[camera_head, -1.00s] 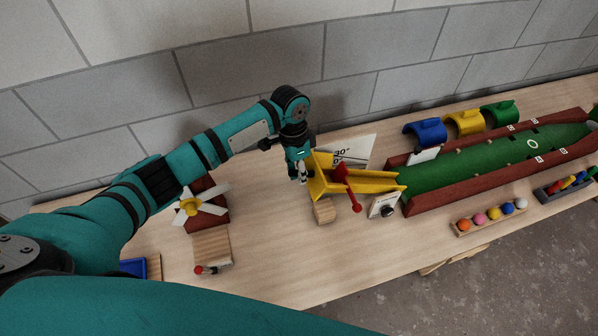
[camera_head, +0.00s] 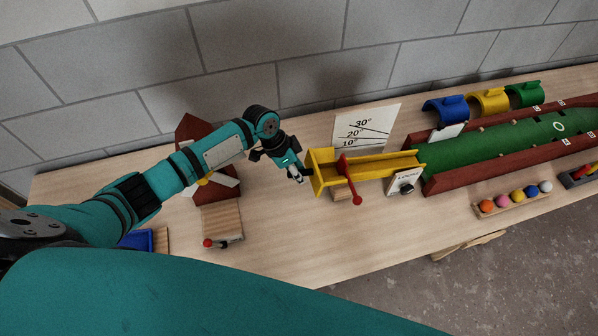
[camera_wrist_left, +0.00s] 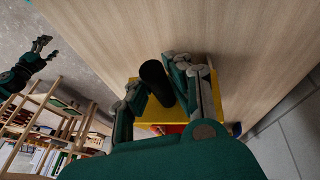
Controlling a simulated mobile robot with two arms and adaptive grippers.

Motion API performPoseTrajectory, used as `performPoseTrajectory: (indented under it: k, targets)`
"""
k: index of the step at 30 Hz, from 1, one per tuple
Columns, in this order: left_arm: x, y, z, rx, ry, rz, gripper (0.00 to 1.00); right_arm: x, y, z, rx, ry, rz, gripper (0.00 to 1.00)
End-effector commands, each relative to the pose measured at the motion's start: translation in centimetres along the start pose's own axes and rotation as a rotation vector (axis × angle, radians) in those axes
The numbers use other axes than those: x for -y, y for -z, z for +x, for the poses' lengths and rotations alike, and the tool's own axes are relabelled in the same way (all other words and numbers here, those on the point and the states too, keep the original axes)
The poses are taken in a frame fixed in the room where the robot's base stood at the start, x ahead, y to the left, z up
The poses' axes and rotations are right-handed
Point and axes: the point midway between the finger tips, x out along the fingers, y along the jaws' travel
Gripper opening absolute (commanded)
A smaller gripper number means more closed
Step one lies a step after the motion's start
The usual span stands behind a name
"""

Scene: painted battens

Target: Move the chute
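The chute (camera_head: 385,166) is a yellow trough with a red lever (camera_head: 348,180) across it. It slopes gently toward the green lane, over a wooden block (camera_head: 343,195) that it partly hides. My left gripper (camera_head: 302,174) is at its left end. In the left wrist view my left gripper (camera_wrist_left: 160,82) has its fingers on either side of a black handle (camera_wrist_left: 155,76), with the yellow chute (camera_wrist_left: 203,104) behind; it looks shut on this handle. My right gripper (camera_wrist_left: 44,45) shows small at that view's left edge, fingers apart and empty.
A white angle board (camera_head: 366,126) stands behind the chute, and a small dial card (camera_head: 403,183) stands in front. The green lane (camera_head: 490,152) with red walls lies right. A windmill (camera_head: 192,130) and a block with a red knob (camera_head: 208,243) stand left. The front table middle is clear.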

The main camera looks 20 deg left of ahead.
Motion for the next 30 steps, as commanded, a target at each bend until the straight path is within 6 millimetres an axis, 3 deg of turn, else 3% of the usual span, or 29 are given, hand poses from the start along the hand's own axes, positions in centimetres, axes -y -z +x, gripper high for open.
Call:
performPoseTrajectory:
  k: [1, 6, 17, 30]
  targets:
    - [-0.1, 0.1, 0.0, -0.002, -0.002, 0.002, 0.22, 0.3, 0.1, 0.0, -0.001, 0.004, 0.001, 0.63]
    - [-0.1, 0.1, 0.0, -0.001, 0.0, 0.0, 0.42, 1.4, 0.3, 0.0, -0.003, 0.016, 0.003, 0.63]
    - [0.1, 0.1, -0.9, -0.003, 0.002, 0.0, 0.42, 0.8, -0.1, 0.0, 0.001, 0.01, -0.001, 0.63]
    - [0.0, 0.1, -9.4, -0.002, 0.002, 0.001, 0.42, 0.9, 0.0, 0.0, 0.0, 0.011, 0.0, 0.63]
